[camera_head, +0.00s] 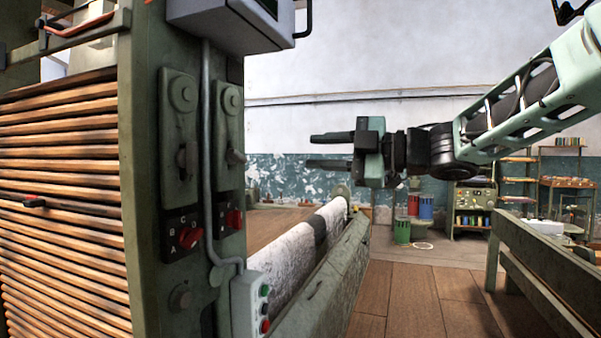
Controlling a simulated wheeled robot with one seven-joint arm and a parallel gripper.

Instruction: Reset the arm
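My arm reaches in from the upper right, its pale green lattice link sloping down to a dark wrist joint. My gripper (318,150) is at the middle of the view and points left. Its two dark fingers stand apart, one above the other, with nothing between them. It hangs in the air in front of the far wall, to the right of the green machine column (180,150), with a gap between them.
Wooden slats (60,190) fill the left. A cloth roller (310,248) runs below my gripper. A wooden bench (545,275) stands right. Wooden floor (415,300) between is clear.

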